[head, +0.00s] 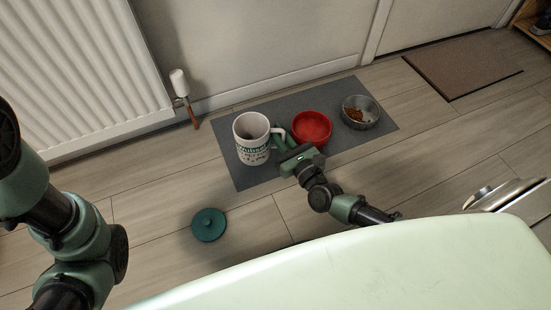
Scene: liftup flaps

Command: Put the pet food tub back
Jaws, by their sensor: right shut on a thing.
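The pet food tub (252,147) is white with green lettering and a handle on its right side. It stands upright and uncovered at the left of the grey mat (240,181). My right gripper (284,141) is at the tub's handle, shut on it; the fingertips are partly hidden. A round green lid (208,225) with a knob lies on the floor in front of the mat. My left arm is at the left edge, and its gripper is out of view.
A red bowl (313,128) and a metal bowl (359,113) with brown food stand on the mat, right of the tub. A brown doormat (462,65) lies at the back right. Floor around the lid is clear.

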